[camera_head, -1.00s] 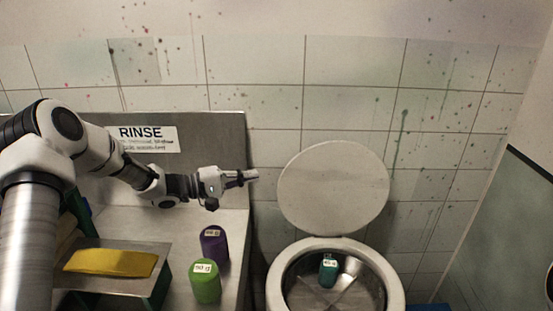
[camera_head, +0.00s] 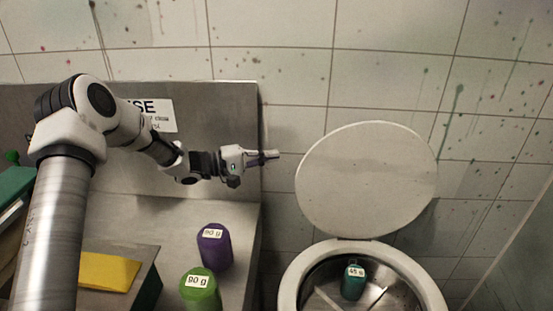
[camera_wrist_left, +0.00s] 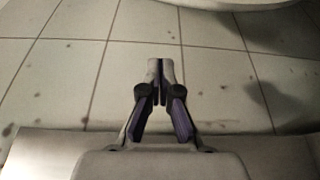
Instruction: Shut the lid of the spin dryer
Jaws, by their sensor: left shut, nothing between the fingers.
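The round, pale lid (camera_head: 367,180) of the spin dryer stands raised, tilted back toward the tiled wall. The spin dryer (camera_head: 290,285) is a round drum with a white rim, and its mouth is open. A teal labelled canister (camera_head: 352,282) is inside the drum. My left gripper (camera_head: 274,155) is shut and empty, pointing right, a little left of the lid and apart from it. In the left wrist view the shut fingers (camera_wrist_left: 160,70) point toward the tiles, and a pale curved edge, probably the lid (camera_wrist_left: 200,3), shows at the top. My right gripper is not in view.
A steel sink unit with a tall back panel (camera_head: 220,110) stands on the left. On it are a purple canister (camera_head: 214,248), a green canister (camera_head: 200,290) and a yellow cloth (camera_head: 110,271). The space above the drum is clear.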

